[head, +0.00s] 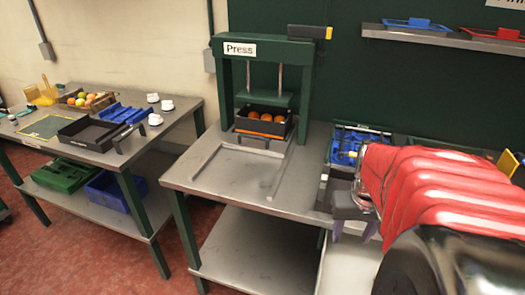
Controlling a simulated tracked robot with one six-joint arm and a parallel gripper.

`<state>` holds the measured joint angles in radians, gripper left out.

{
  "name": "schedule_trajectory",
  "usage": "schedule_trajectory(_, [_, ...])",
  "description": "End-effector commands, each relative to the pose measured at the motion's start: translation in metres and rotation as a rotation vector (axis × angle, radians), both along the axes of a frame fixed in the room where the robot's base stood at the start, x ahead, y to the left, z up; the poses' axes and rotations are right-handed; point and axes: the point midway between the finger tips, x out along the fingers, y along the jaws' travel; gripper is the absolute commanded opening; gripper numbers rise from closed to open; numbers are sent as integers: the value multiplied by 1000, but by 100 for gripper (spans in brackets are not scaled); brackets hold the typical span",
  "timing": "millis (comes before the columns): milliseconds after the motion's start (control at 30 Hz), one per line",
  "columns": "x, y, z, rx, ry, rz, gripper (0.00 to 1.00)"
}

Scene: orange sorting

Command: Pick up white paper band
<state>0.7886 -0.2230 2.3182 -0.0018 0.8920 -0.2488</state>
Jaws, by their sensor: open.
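I cannot make out a white paper band in the head view. My arm hides much of the table's right side.
A green press (225,85) stands on the table with a dark crate of oranges (245,121) in it. A left table (185,112) holds a black tray (75,130), blue trays (122,113), several white cups (166,104) and a fruit crate (72,98). A shelf (440,40) hangs above right.

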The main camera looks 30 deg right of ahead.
Motion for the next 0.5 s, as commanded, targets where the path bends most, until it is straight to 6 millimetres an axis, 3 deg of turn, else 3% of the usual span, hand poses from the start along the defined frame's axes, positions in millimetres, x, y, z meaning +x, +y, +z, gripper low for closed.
schedule_trajectory(300, [-55,-66,-36,72,66,-157,50])
schedule_trajectory(500, [-88,-92,-55,112,88,-226,50])
